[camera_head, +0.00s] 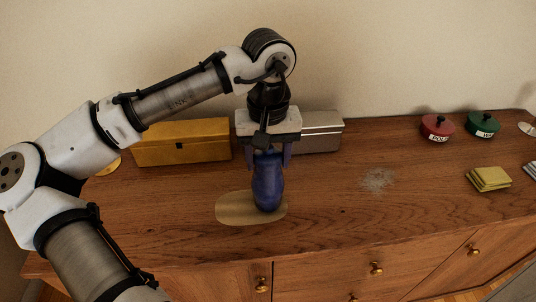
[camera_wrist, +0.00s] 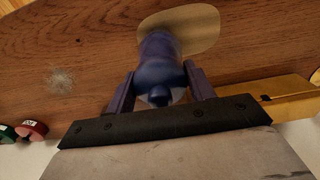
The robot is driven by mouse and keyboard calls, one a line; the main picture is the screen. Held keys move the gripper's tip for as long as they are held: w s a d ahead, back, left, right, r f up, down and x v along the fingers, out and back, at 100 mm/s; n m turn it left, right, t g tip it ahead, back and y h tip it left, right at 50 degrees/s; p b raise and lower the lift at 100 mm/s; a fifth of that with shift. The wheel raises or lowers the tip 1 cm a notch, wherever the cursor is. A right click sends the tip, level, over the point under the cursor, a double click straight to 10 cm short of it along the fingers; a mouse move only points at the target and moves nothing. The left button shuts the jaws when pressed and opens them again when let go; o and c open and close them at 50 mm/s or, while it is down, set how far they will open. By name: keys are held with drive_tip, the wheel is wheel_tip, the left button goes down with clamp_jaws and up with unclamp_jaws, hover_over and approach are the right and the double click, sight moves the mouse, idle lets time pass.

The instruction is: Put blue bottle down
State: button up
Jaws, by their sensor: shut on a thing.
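The blue bottle (camera_head: 267,185) is upright at the middle of the wooden counter, held from above by my gripper (camera_head: 270,158). Its base is over the right part of a tan oval mat (camera_head: 236,208); I cannot tell whether it touches the mat. In the wrist view the bottle (camera_wrist: 158,62) is between the two purple fingers of my gripper (camera_wrist: 160,86), which are shut on it. The mat shows beyond the bottle's base in the wrist view (camera_wrist: 200,28).
A yellow box (camera_head: 182,142) and a silver box (camera_head: 320,134) stand behind my gripper. A red pot (camera_head: 437,128), a green pot (camera_head: 482,125) and yellow sponges or cloths (camera_head: 488,179) are at the right. A grey speckled patch (camera_head: 377,180) marks the counter. The front middle is clear.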

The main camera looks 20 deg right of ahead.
drive_tip(key=o, duration=1.6)
drive_tip(key=shift+f, duration=0.1)
wheel_tip(320, 180, up, 12)
drive_tip(key=shift+r, duration=0.2)
